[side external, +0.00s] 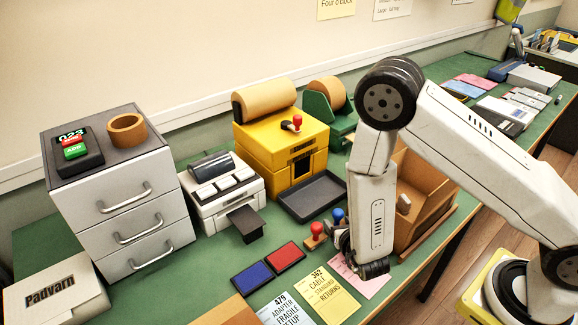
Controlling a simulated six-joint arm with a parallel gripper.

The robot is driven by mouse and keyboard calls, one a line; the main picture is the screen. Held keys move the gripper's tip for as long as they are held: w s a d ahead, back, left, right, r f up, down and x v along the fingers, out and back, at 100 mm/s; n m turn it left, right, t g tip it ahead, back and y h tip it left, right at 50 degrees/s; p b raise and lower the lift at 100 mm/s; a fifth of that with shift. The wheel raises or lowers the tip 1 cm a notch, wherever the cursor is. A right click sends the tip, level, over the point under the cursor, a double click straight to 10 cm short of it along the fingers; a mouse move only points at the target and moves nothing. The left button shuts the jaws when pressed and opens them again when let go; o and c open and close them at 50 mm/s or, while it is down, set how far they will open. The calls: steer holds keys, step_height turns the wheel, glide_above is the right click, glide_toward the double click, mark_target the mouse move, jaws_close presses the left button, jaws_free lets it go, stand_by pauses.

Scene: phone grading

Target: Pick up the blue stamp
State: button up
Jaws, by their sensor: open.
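The blue stamp (338,214) stands on the green bench, its round blue knob up. My arm's last link is just right of it, and its lower part is partly hidden. My gripper (364,270) points down just in front of the blue stamp, low over a pink card (372,283). It is open, and I see nothing between its jaws. I cannot tell whether it touches the card. The red stamp (316,230) stands just left of the blue one, nearer the camera.
A blue ink pad (252,278) and a red ink pad (285,256) lie left of the stamps. A yellow card (328,296) lies in front. A wooden box (425,190) stands right of my wrist, and a dark tray (312,196) behind the stamps.

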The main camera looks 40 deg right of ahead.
jaws_close()
steer(key=shift+r, duration=0.15)
step_height(320, 180, up, 10)
stand_by(1.2)
stand_by(0.5)
